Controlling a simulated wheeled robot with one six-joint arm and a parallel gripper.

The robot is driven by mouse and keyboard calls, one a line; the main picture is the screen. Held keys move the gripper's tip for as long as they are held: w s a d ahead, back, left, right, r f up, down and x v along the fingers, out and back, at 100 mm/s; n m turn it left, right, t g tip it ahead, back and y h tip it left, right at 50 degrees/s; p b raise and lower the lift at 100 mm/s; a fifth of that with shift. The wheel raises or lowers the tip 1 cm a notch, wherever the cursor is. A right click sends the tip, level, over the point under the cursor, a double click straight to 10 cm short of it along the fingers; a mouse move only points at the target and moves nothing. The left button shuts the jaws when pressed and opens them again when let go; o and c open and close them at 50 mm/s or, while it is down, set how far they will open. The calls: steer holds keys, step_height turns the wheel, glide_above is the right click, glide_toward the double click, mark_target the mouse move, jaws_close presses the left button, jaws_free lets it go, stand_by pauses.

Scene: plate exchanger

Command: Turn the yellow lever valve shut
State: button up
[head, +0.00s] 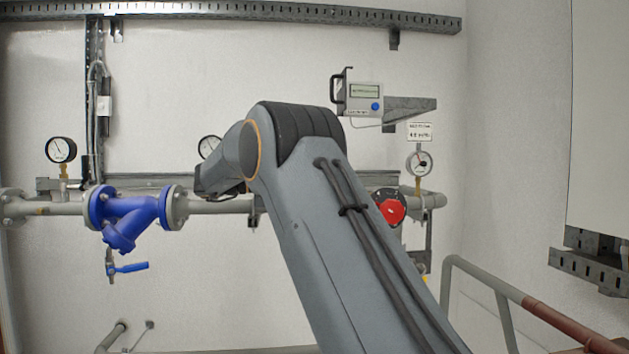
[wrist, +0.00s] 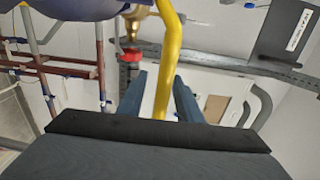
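The yellow lever (wrist: 171,60) runs down from the top edge of the wrist view, bends, and ends between the two fingers of my gripper (wrist: 160,76). The fingers stand apart on either side of it. A gap shows on the left; the right fingertip is close to the lever, and I cannot tell if it touches. The valve body is mostly out of the wrist view. In the head view, my arm covers the middle, and neither the gripper nor the lever can be made out there.
Brass fitting with red collar (wrist: 130,56) sits close left of the fingers. Head view: blue strainer (head: 128,212) with blue-handled drain valve (head: 130,267) at left, red round part (head: 391,210) right of my arm, railing (head: 482,277) at lower right, meter (head: 362,99) above.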

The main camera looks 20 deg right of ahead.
steer(key=shift+r, duration=0.1)
steer(key=shift+r+p, duration=0.45)
steer(key=shift+p, duration=0.05)
steer(key=o, duration=1.3)
step_height(320, 180, up, 8)
steer(key=p, duration=0.7)
steer(key=shift+d+f, duration=0.1)
steer(key=shift+f, duration=0.15)
steer(key=shift+w+r+p, duration=0.1)
steer(key=shift+r+p, duration=1)
steer(key=shift+p, duration=0.4)
steer(key=shift+n+y, duration=0.3)
step_height(320, 180, down, 4)
steer(key=shift+w+f, duration=0.1)
steer(key=shift+b, duration=0.3)
steer(key=shift+f+b, duration=0.25)
steer(key=shift+b, duration=0.1)
